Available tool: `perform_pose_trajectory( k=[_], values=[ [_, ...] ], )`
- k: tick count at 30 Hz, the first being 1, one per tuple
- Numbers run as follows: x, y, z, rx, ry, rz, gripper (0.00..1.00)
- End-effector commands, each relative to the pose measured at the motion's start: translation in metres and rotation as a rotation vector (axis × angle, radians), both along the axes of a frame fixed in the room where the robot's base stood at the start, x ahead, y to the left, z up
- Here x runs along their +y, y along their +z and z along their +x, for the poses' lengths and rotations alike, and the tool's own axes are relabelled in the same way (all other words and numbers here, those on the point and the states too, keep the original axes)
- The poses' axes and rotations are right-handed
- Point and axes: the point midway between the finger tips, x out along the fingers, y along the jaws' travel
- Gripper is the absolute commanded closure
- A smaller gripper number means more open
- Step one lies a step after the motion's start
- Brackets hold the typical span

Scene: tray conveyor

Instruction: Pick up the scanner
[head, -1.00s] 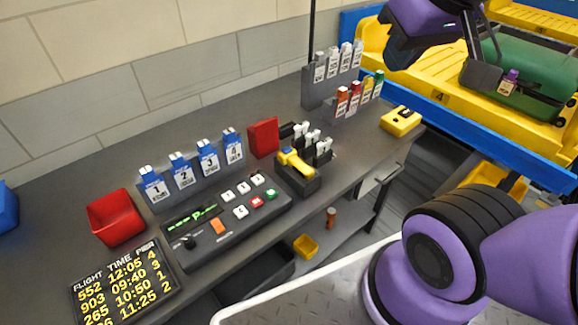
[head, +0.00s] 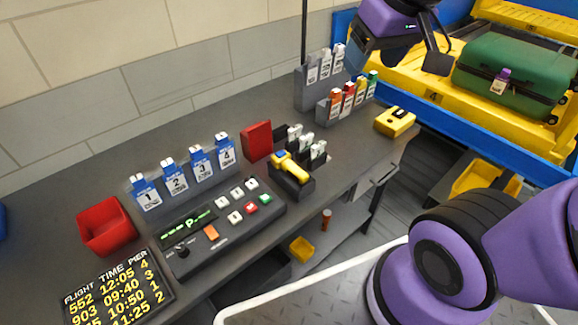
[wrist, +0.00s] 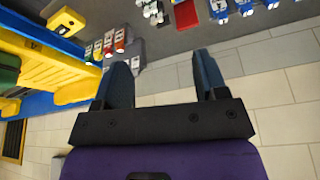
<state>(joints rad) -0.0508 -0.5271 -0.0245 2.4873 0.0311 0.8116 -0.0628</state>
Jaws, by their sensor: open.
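The scanner (head: 292,168) looks to be the yellow hand-held device lying in a dark cradle (head: 293,187) on the counter, right of the control panel. My gripper (head: 402,62) is open and empty. It is high up near the conveyor, to the right of the scanner and well apart from it. In the wrist view my gripper (wrist: 163,62) has both fingers spread, with only wall and counter beyond them. At most an edge of the scanner shows at the top of that view.
Several white-topped tags (head: 312,143) stand close behind the scanner, and a red block (head: 256,141) is to its left. A button panel (head: 222,222) lies left. A yellow box (head: 395,121) sits right. A green suitcase (head: 508,75) lies on the yellow conveyor.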

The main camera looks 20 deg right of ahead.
Motion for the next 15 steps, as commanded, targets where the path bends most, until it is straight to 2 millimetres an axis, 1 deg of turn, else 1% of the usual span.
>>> perform_pose_trajectory(
  k=[1, 6, 11, 15],
  values=[
    [0.002, -0.009, 0.012, 0.025, 0.014, 0.000, 0.34],
    [0.010, -0.036, 0.050, 0.080, 0.057, 0.001, 0.34],
    [0.018, -0.069, 0.082, 0.131, 0.094, -0.003, 0.34],
    [0.025, -0.102, 0.107, 0.177, 0.128, -0.011, 0.34]
  ],
)
